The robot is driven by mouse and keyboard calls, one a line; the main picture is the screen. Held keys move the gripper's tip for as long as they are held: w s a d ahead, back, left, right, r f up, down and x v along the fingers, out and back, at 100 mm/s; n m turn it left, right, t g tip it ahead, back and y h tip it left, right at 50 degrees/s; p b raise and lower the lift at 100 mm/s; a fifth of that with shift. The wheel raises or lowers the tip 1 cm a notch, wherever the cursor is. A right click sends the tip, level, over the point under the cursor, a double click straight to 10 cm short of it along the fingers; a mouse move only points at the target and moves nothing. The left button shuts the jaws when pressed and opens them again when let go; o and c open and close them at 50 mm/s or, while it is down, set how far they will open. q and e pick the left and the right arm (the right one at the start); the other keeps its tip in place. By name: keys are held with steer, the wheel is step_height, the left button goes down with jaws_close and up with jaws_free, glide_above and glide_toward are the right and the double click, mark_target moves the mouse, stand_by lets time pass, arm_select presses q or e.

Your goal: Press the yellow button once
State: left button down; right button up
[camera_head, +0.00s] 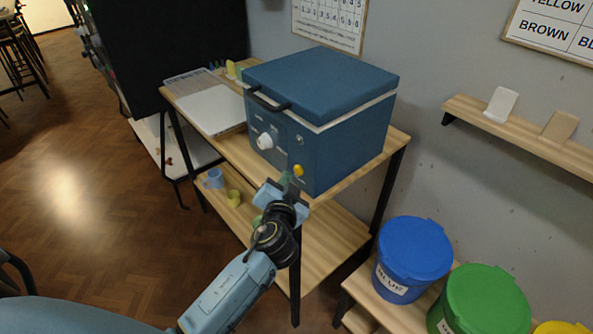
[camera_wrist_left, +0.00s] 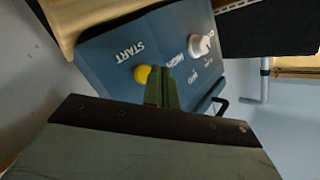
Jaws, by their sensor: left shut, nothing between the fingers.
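The yellow button (camera_head: 298,170) is on the front panel of a blue box-shaped kiln (camera_head: 335,140), low and near its right front side. In the left wrist view the yellow button (camera_wrist_left: 142,74) shows beside the word START. My left gripper (camera_head: 286,180) is shut and empty, just in front of the panel and a little left of and below the button. In the left wrist view its closed green fingertips (camera_wrist_left: 162,88) appear just right of the button, and I cannot tell whether they touch the panel. My right gripper is not in view.
A white knob (camera_head: 265,141) and a dark handle (camera_head: 267,100) are also on the kiln. The kiln stands on a wooden table (camera_head: 222,141) with a lower shelf holding cups (camera_head: 214,179). Blue (camera_head: 413,254) and green (camera_head: 480,300) lidded buckets stand at right.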

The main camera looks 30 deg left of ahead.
arm_select(q)
steer(key=shift+w, duration=0.15)
stand_by(0.3)
steer(key=shift+w+d, duration=0.15)
steer(key=shift+w, duration=0.15)
steer(key=shift+w+d+b, duration=0.15)
steer(key=shift+w+b, duration=0.25)
stand_by(0.6)
stand_by(0.3)
steer(key=shift+s+a, duration=0.3)
steer(key=shift+s, duration=0.5)
steer(key=shift+s+a+p, duration=0.15)
steer(key=shift+s+a, duration=0.2)
steer(key=shift+s, duration=0.45)
steer(key=shift+s+a+p, duration=0.2)
steer(key=shift+s+a, duration=0.1)
steer(key=shift+s, duration=0.45)
steer(key=shift+s+a+p, duration=0.15)
steer(key=shift+s+a, duration=0.2)
steer(key=shift+s, duration=0.45)
